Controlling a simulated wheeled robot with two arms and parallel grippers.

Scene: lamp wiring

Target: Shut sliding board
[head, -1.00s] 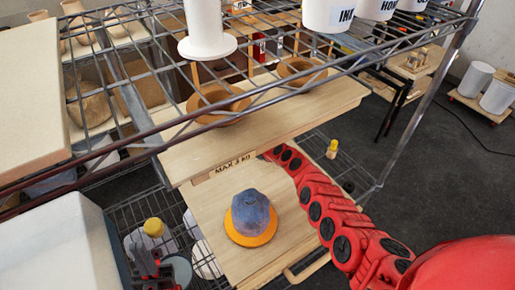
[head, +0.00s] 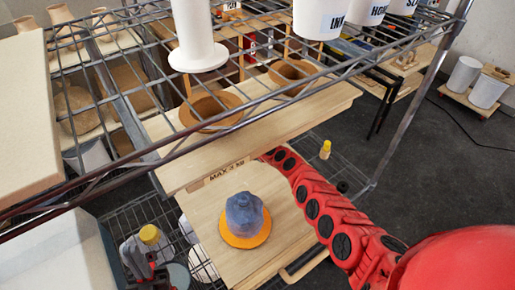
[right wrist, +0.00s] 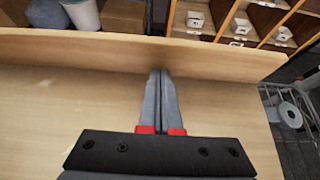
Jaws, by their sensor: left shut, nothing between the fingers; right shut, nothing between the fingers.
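The sliding board (head: 205,215) is light wood and sticks out from under a fixed wooden shelf marked "MAX" (head: 285,125) in the head view. In the right wrist view my right gripper (right wrist: 160,74) is shut and empty, tips at a raised wooden strip (right wrist: 75,45); contact is unclear. My left gripper (head: 137,260) is shut at lower left.
A metal wire rack with posts (head: 420,105) surrounds the shelf. White labelled cups (head: 320,18) stand on its top.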

